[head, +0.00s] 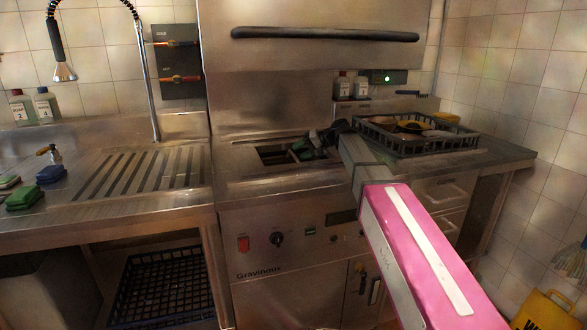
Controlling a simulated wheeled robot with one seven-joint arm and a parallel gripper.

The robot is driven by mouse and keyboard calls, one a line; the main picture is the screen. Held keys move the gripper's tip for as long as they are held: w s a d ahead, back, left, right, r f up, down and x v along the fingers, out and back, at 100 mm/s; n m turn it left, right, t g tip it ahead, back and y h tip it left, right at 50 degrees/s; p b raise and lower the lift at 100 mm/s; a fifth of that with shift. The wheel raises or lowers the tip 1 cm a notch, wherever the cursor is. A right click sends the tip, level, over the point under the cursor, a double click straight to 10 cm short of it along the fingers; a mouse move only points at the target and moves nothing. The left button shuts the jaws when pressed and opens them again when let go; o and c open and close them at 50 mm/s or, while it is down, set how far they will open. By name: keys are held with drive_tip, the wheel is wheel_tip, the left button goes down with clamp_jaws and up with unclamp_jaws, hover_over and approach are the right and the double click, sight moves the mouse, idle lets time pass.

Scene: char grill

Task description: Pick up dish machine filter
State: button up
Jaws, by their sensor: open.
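The dish machine has a steel top (240,165) with a dark rectangular recess (275,157) in it. The dish machine filter cannot be made out clearly; the recess is dark and my gripper covers part of it. My gripper (303,148) is at the right side of this recess, low over the steel top. It is open, with nothing seen between its fingers. Whether it touches anything in the recess cannot be told at this size.
A dark dish rack (440,151) with dishes stands on the right counter. The raised steel hood (320,75) is behind my gripper. At left are a ridged drainboard (140,172), a green sponge (23,197) and a hanging sprayer (64,70). A yellow sign (545,310) stands at lower right.

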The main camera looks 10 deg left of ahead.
sight(292, 153)
drive_tip(key=x, duration=0.4)
drive_tip(key=shift+w+a+f, duration=0.1)
drive_tip(key=shift+w+a, duration=0.05)
clamp_jaws()
